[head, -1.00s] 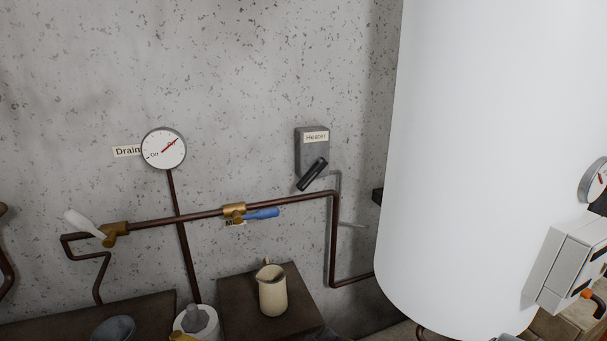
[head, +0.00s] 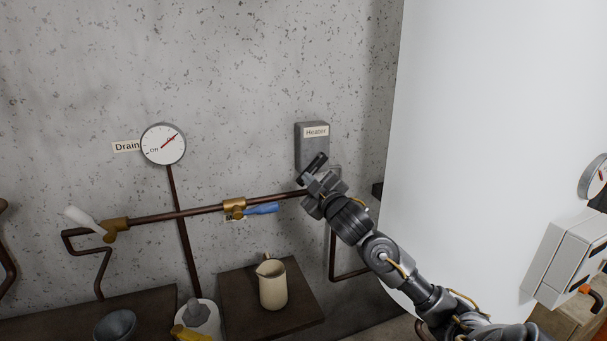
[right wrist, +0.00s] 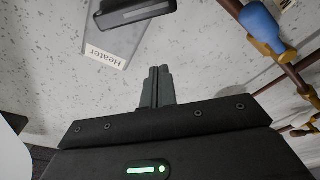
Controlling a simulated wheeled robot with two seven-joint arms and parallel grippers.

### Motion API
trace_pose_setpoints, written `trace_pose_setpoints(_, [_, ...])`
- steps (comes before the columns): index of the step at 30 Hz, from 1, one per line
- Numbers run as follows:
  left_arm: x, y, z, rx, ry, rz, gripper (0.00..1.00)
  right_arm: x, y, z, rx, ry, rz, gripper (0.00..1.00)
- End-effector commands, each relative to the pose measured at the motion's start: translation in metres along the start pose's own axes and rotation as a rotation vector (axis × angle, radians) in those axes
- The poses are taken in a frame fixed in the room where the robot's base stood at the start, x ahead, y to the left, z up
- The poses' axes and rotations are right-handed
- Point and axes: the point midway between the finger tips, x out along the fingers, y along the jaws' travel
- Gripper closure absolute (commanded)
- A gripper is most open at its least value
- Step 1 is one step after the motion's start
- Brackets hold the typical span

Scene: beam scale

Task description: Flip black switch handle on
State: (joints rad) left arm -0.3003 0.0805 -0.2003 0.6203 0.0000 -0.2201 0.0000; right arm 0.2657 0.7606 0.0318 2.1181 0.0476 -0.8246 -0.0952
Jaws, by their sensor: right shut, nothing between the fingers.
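The black switch handle (head: 315,162) slants across the lower part of the grey box (head: 312,141) labelled "Heater" on the wall. My right gripper (head: 318,182) is at the handle's lower end and hides part of it. In the right wrist view the handle (right wrist: 136,14) is at the top edge, partly cut off, with the Heater box (right wrist: 115,40) below it. My right gripper's fingers (right wrist: 157,75) are together and empty there, with a gap in the picture between their tips and the handle. I cannot tell whether they touch it elsewhere. My left gripper is out of view.
A copper pipe with a blue-handled valve (head: 262,209) runs left of my right arm. A large white tank (head: 470,120) stands close on the right. A cream jug (head: 272,284) sits on a dark block below. A Drain gauge (head: 163,145) is on the wall at left.

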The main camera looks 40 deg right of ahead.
Motion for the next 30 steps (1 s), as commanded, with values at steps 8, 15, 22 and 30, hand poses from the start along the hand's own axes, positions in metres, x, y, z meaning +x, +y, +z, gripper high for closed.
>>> trace_pose_setpoints(8, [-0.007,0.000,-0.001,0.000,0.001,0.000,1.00,0.015,0.001,-0.001,0.002,-0.001,0.000,1.00])
trace_pose_setpoints(15, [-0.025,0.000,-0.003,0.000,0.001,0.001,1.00,0.062,0.003,-0.003,0.002,-0.003,-0.001,1.00])
trace_pose_setpoints(22, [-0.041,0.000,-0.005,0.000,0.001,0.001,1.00,0.102,0.001,0.002,0.000,-0.006,-0.004,1.00])
trace_pose_setpoints(30, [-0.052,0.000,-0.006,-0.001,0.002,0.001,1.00,0.089,-0.001,0.033,0.000,-0.003,-0.003,1.00])
